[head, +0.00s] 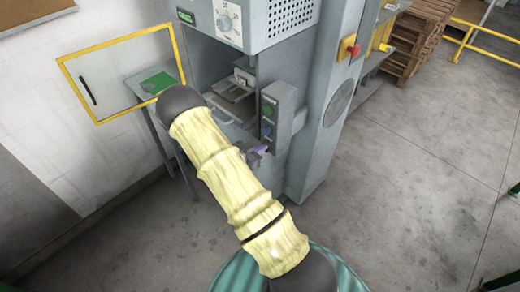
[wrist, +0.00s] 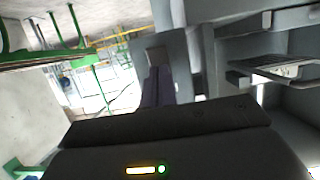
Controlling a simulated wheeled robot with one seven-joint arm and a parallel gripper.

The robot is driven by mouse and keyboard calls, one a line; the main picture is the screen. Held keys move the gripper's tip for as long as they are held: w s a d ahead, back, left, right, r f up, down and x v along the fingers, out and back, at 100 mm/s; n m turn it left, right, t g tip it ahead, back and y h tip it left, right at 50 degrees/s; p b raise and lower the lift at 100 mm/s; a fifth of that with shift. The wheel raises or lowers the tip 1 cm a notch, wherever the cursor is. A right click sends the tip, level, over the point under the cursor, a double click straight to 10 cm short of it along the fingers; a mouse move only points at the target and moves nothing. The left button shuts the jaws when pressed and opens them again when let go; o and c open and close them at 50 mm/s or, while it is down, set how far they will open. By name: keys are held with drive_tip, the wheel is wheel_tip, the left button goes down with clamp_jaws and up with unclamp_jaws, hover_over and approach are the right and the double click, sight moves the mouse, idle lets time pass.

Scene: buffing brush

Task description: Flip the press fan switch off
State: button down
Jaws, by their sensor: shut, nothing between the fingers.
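The grey press (head: 300,60) stands at the back centre with its chamber open. I cannot tell which control is the fan switch. My gripper (head: 262,150) is just below this box, partly hidden behind my pale-sleeved arm. In the wrist view my gripper's dark fingers (wrist: 156,85) are together, with nothing seen between them. They point at grey machine surfaces, and I cannot tell whether they touch.
A yellow-framed clear door (head: 122,75) stands open left of the press. A red knob on a yellow mount (head: 350,47) is on the press's right side. Wooden pallets (head: 415,40) and a yellow rail (head: 485,40) are farther back.

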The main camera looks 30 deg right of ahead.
drive_tip(key=b+v, duration=0.1)
drive_tip(key=v, duration=1.2)
drive_tip(key=shift+a+r+b, duration=0.2)
drive_tip(key=shift+r+b, duration=0.2)
drive_tip(key=shift+r, duration=0.1)
drive_tip(key=shift+p, duration=0.3)
drive_tip(key=shift+w+a+f+y+p, duration=0.2)
drive_tip(key=shift+f+y+p, duration=0.35)
drive_tip(key=shift+p, duration=0.15)
drive_tip(key=shift+d, duration=0.1)
